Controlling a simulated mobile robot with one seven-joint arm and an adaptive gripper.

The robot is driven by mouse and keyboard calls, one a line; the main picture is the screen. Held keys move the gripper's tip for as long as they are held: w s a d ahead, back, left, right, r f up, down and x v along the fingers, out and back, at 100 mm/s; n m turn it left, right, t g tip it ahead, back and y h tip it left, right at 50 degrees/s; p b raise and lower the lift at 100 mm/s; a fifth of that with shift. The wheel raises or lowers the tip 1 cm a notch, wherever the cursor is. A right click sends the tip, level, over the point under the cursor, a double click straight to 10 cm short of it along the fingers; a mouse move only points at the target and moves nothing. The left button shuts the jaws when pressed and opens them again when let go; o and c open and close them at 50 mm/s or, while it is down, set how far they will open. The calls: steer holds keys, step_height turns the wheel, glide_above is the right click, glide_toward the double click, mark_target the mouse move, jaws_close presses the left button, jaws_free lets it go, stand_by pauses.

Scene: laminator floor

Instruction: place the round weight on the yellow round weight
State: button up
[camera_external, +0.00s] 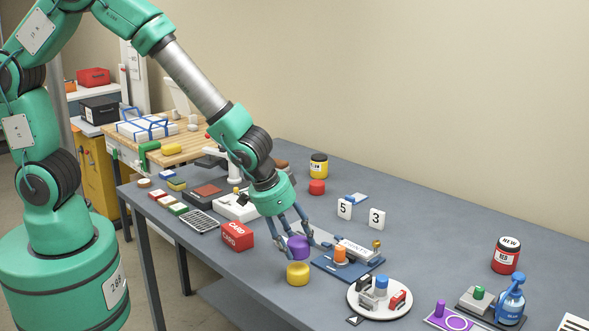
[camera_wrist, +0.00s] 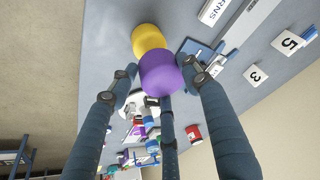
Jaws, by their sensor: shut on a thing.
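The round weight is a purple cylinder (camera_external: 298,246), held between the fingers of my gripper (camera_external: 299,240). It also shows in the wrist view (camera_wrist: 160,73), with the fingers around it. The yellow round weight (camera_external: 298,274) stands upright on the grey table near its front edge, its top bare. In the external view the purple weight is just behind and above it in the picture. In the wrist view it partly covers the yellow weight (camera_wrist: 149,39). I cannot tell how high the purple weight is above the table, or whether the two touch.
A blue board (camera_external: 345,266) with an orange piece (camera_external: 340,255) lies close to the right. A red card box (camera_external: 237,237) stands to the left. A round white tray (camera_external: 379,298) with small items is at the front right.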

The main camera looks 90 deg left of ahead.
mark_target(295, 252)
steer(key=shift+f+b, duration=0.4)
steer(key=shift+f, duration=1.3)
steer(key=shift+f, duration=0.15)
steer(key=o, duration=1.5)
steer(key=shift+s+d+r, duration=0.1)
steer(key=shift+s+r, duration=0.05)
steer(key=shift+r, duration=0.45)
steer(key=p+v, duration=0.2)
steer(key=v, duration=0.9)
steer(key=shift+s, duration=0.1)
